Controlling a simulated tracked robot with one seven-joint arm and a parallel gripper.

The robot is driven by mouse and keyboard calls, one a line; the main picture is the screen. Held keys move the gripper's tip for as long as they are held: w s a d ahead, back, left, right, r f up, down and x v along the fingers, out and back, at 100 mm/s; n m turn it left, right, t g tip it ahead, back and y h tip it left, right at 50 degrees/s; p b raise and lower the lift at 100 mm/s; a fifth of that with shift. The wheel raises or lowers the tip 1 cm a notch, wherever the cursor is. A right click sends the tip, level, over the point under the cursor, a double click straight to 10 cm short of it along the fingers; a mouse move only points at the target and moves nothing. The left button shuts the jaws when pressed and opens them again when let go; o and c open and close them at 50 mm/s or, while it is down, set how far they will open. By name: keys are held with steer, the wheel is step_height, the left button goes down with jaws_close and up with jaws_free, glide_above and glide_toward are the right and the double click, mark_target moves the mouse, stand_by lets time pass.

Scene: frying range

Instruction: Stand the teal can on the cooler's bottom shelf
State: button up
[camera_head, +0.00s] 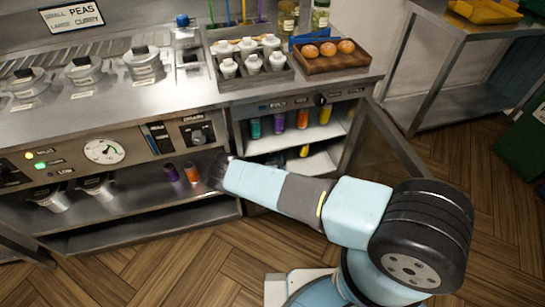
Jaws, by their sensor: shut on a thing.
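A teal can (254,128) stands upright on the upper shelf of the open cooler, at the left end of a row of cans. The cooler's bottom shelf (322,161) is partly visible, with a yellow can (304,151) on it. My arm reaches left across the front of the cooler and hides the left part of the bottom shelf. My gripper (217,170) is at the arm's far end, by the cooler's left side, below and left of the teal can. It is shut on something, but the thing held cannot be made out.
Purple (279,124), orange (303,118) and yellow (325,113) cans share the upper shelf. The cooler door (385,148) stands open to the right. Purple (171,173) and orange (191,173) cans stand on the range's under-shelf, left of my gripper. A wooden tray (328,64) is on the counter.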

steer(key=shift+f, duration=0.1)
steer(key=o, duration=1.2)
steer(key=shift+o, duration=0.2)
steer(key=s, duration=1.2)
steer(key=shift+d, duration=0.2)
